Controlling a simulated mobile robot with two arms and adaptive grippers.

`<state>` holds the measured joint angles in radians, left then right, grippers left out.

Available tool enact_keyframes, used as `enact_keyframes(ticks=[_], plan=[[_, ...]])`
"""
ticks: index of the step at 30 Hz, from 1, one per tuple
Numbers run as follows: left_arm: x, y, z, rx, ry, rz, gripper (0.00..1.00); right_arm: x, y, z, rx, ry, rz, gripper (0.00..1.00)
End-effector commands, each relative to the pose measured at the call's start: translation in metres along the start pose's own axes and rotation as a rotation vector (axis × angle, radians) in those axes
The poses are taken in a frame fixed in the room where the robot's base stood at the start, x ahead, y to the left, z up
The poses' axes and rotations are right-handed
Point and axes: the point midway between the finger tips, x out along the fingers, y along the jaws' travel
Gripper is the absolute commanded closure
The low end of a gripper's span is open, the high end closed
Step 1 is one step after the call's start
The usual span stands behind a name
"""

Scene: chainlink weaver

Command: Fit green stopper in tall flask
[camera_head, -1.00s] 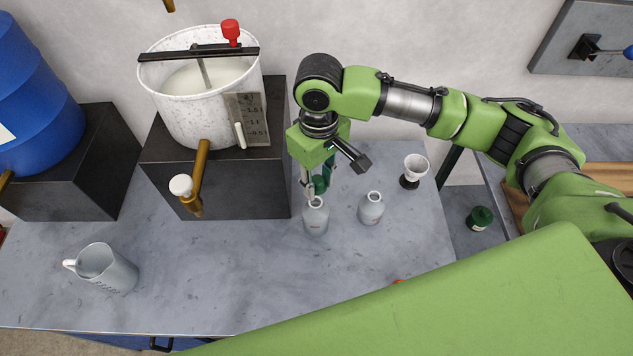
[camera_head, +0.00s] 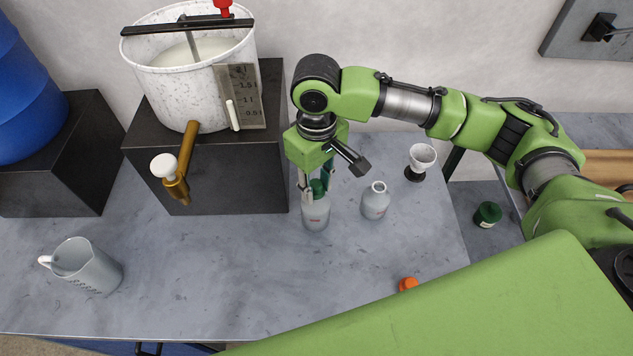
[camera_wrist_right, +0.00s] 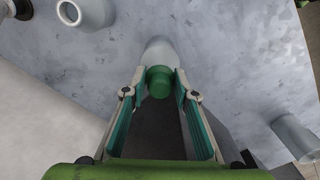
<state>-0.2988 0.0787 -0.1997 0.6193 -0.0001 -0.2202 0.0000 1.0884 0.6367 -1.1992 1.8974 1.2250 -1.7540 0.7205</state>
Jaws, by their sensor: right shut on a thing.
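The green stopper (camera_head: 318,187) sits at the mouth of a grey-white flask (camera_head: 316,215), which stands upright on the bench. I take this for the tall flask. My right gripper (camera_head: 317,190) points down over it and is shut on the stopper. In the right wrist view the stopper (camera_wrist_right: 159,83) is between the fingertips, with the flask (camera_wrist_right: 161,52) directly beyond it. The stopper covers the flask's mouth; how deep it sits I cannot tell. My left gripper is not in view.
A second flask (camera_head: 375,201), open, stands just right. A white cup (camera_head: 423,155) on a dark base is farther right. A bucket (camera_head: 192,85) with a brass spout stands on a dark block (camera_head: 235,175). A jug (camera_head: 90,270) stands at left; an orange thing (camera_head: 408,284) is in front.

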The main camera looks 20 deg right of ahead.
Motion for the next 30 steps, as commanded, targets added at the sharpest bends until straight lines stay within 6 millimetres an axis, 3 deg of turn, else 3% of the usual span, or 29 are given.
enact_keyframes(ticks=[3, 4, 6, 19, 30], plan=[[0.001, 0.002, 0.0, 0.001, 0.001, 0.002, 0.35, 0.001, 0.0, 0.0, 0.0, 0.0, 0.0, 0.88], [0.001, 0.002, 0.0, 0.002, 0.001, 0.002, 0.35, 0.001, 0.0, 0.0, 0.0, 0.0, 0.0, 0.68], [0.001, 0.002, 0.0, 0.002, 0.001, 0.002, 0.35, 0.001, 0.0, 0.0, 0.0, 0.0, 0.0, 0.54], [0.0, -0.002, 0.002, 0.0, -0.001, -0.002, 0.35, -0.007, 0.0, -0.001, -0.001, 0.001, 0.0, 0.54], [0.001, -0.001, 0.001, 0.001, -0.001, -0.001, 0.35, -0.079, -0.001, -0.002, -0.001, 0.005, 0.0, 0.54]])
